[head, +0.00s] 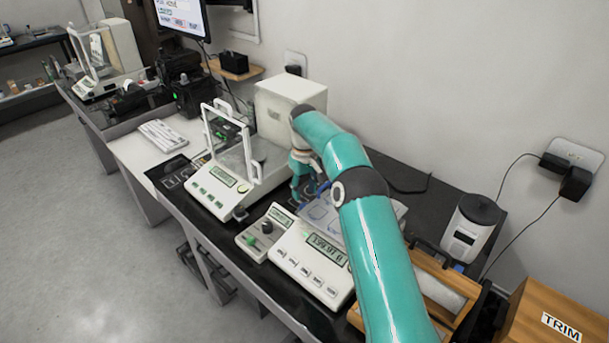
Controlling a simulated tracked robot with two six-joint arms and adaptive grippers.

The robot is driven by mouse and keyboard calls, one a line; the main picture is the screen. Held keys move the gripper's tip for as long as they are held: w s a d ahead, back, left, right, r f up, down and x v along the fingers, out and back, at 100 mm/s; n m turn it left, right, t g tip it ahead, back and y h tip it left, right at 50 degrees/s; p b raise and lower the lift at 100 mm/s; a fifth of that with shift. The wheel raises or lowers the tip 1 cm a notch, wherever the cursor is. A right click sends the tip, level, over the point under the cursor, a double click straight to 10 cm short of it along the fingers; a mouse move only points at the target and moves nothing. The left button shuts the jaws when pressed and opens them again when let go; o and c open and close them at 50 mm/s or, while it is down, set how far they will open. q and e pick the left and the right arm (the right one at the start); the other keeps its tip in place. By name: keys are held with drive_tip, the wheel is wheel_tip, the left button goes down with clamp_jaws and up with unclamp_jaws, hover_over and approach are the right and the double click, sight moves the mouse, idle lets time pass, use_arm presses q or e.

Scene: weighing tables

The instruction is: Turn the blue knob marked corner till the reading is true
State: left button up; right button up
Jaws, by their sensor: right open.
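A white bench scale (327,284) with a lit display (327,249) and a row of buttons stands on the black bench. Its digits are too small to read surely. Its clear plate (322,214) lies behind the display, partly covered by my right arm. Small blue parts (324,187) show at the plate's back and left edges. I cannot tell which is the corner knob, and no marking is legible. My right gripper (305,189) is open, pointing down over the plate's back left part beside the blue parts. I cannot tell if it touches one. My left gripper is out of view.
A small control box (250,246) with a dark knob sits left of the scale. A balance with a glass draft shield (213,189) stands farther left, with a white box (286,103) behind. A white device (470,228), wooden tray and TRIM box (560,308) crowd the right.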

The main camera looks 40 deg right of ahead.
drive_tip(key=shift+r, duration=2.85)
